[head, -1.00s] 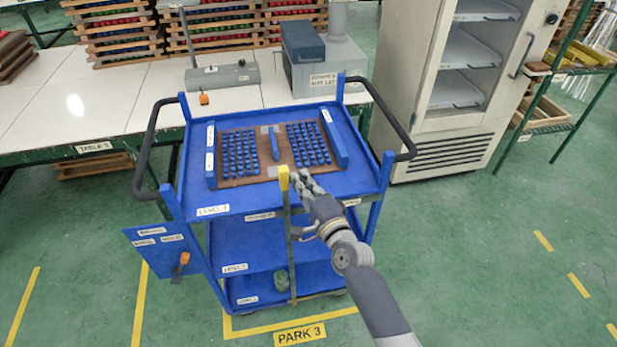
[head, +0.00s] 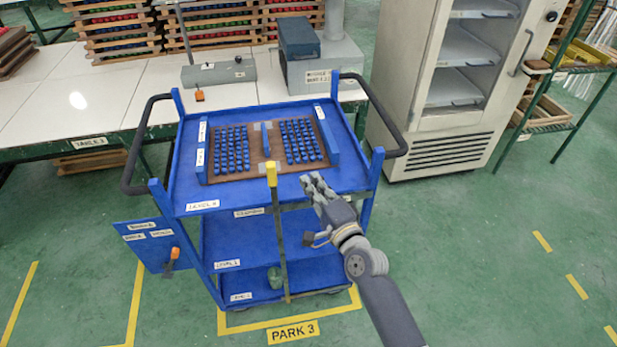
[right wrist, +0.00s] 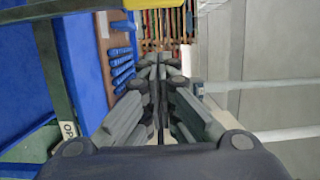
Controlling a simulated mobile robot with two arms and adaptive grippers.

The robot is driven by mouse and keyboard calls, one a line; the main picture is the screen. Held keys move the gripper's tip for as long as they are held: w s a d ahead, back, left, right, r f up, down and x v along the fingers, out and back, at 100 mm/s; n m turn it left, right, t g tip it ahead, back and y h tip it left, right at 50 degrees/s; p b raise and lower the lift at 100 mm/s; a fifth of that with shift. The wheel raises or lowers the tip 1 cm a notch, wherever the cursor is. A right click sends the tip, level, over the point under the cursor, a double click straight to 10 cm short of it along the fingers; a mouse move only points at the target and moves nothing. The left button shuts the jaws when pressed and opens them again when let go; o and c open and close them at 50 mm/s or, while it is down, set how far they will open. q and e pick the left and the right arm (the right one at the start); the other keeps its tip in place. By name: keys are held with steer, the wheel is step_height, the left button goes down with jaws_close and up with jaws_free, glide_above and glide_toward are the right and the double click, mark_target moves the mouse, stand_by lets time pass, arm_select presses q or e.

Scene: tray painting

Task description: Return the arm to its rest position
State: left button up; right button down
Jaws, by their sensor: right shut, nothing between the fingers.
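My right gripper (head: 313,184) is shut and empty, in front of the right front corner of the blue cart (head: 330,180). Its fingers are together in the right wrist view (right wrist: 158,75). A brown tray (head: 262,155) with several small blue pieces in two groups lies on the cart's top level. A blue piece (head: 266,138) lies between the groups. The gripper appears apart from the tray and the pieces. My left gripper is not in view.
A yellow-topped post (head: 272,175) stands at the cart's front, left of my right gripper. Black handles (head: 398,145) stick out at the cart's sides. A white-topped table (head: 100,100) and a beige cabinet (head: 435,150) stand behind. The green floor (head: 470,250) on the right is clear.

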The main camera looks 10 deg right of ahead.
steer(key=shift+b+v, duration=0.5)
steer(key=shift+v, duration=2.7)
steer(key=s+d+f+n+g+h, duration=0.1)
steer(key=s+f+n+g, duration=0.3)
steer(key=f, duration=0.8)
steer(key=s+d+f+n+g+h, duration=0.15)
steer(key=s+f, duration=0.35)
steer(key=f, duration=0.8)
steer(key=s+d+f+n+g, duration=0.1)
steer(key=s+f+n+g, duration=0.3)
steer(key=f, duration=0.8)
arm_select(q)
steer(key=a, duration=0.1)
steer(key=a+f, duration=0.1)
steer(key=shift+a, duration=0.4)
arm_select(e)
steer(key=s+d+f+n+g, duration=0.2)
steer(key=s+f, duration=0.4)
steer(key=s, duration=0.4)
steer(key=s+d+f+n+g+h, duration=0.1)
steer(key=s+f, duration=0.4)
steer(key=s, duration=0.6)
steer(key=s+d+f+n+g+h, duration=0.1)
steer(key=s+d+f+n+g, duration=0.3)
steer(key=s, duration=0.7)
step_height(320, 180, down, 3)
steer(key=shift+s+d+r+n, duration=0.2)
steer(key=shift+s+d+n, duration=0.05)
steer(key=shift+d+n, duration=0.1)
steer(key=shift+h, duration=0.25)
